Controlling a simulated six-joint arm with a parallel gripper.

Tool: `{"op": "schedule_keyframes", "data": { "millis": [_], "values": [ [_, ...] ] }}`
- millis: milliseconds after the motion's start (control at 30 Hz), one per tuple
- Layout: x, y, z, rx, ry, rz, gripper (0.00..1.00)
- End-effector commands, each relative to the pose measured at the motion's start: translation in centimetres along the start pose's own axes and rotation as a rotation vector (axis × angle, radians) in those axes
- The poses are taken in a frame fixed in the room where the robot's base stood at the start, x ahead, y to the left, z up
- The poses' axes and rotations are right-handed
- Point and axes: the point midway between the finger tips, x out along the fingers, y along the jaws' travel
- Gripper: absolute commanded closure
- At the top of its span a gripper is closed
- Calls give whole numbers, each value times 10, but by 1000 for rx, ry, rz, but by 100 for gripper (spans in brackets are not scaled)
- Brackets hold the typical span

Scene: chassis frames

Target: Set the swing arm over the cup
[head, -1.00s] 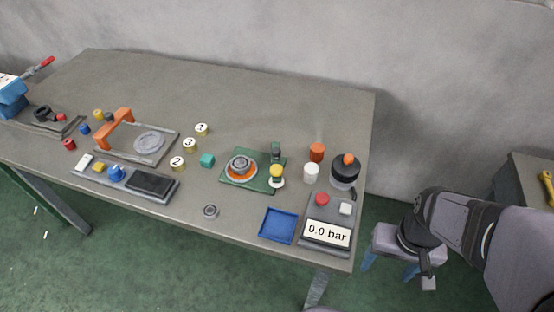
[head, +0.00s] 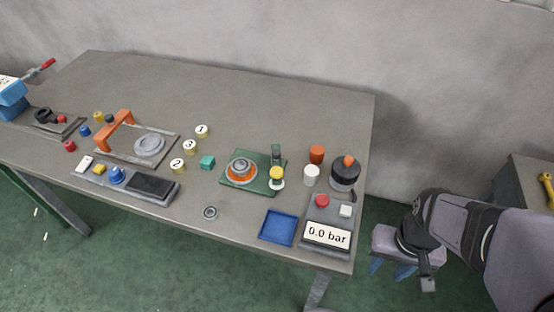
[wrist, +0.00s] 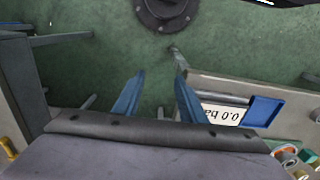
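A green base plate (head: 236,182) lies on the table, right of its middle. A grey cup (head: 241,166) sits in an orange ring on the plate's left part. The swing arm seems to be the dark post (head: 275,152) with a yellow knob (head: 277,173) at the plate's right side. It points toward the front edge, beside the cup and not over it. My gripper (head: 388,271) hangs right of the table, well apart from the plate. In the wrist view its two blue fingers (wrist: 160,76) are spread, with nothing between them.
A blue tray (head: 278,227) and a box reading 0.0 bar (head: 327,235) stand between my gripper and the plate. White (head: 311,174) and orange (head: 317,154) cylinders and a dark round jar (head: 344,174) stand right of the plate. The table's back is clear.

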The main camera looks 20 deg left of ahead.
Motion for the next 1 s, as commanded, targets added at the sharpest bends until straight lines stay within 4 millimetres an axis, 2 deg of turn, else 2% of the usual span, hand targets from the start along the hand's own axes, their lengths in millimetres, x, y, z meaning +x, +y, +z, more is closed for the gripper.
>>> {"op": "schedule_keyframes", "data": {
  "millis": [100,267,367,567,667,800,867,900,1000],
  "values": [
    [-9,-10,4,-47,-26,1,62],
    [-4,-27,26,-139,-151,10,62],
    [-5,-43,14,-205,-193,18,62],
    [-10,-109,-62,-266,-164,-19,62],
    [-13,-146,-101,-202,-134,-56,62],
    [-25,-196,-154,17,-93,-125,62],
    [-34,-214,-177,145,-79,-164,62],
    [-43,-225,-192,239,-70,-194,62],
    [-74,-249,-222,462,-60,-269,62]
  ]
}}
